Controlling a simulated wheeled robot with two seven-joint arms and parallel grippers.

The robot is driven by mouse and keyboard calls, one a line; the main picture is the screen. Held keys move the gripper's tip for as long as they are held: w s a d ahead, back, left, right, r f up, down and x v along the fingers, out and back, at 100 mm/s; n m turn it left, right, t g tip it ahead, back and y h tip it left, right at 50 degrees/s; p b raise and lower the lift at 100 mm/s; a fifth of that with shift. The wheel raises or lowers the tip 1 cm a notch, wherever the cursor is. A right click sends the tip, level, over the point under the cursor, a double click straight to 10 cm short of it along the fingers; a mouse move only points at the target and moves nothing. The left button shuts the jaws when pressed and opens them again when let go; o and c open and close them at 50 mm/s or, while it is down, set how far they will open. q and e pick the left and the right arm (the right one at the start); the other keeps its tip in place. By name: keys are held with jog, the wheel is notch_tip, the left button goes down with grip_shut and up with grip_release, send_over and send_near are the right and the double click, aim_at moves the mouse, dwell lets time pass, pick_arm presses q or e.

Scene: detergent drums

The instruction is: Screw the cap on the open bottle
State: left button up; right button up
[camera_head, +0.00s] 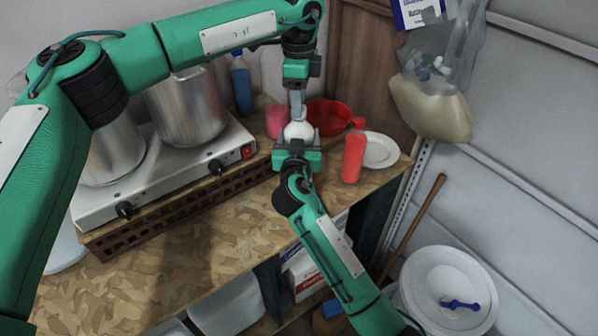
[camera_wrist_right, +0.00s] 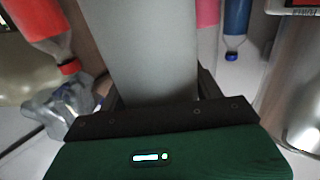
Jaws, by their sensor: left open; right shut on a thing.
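A white bottle (camera_head: 299,131) stands upright near the back of the wooden worktop. My right gripper (camera_head: 297,152) is shut on it from the front. In the right wrist view the pale bottle (camera_wrist_right: 145,50) fills the space between the fingers. My left gripper (camera_head: 297,105) points straight down right above the bottle's top, with its jaws open. The bottle's neck is hidden by the left fingers, and I cannot make out a separate cap there.
A red bottle (camera_head: 353,152), a white plate (camera_head: 382,150), a red bowl (camera_head: 330,117), a pink bottle (camera_head: 275,121) and a blue bottle (camera_head: 241,86) stand close around. A stove (camera_head: 160,178) with metal pots is at left. The front worktop (camera_head: 190,252) is clear. A bag (camera_head: 430,105) hangs at right.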

pick_arm(q)
jog(key=shift+f, duration=0.65)
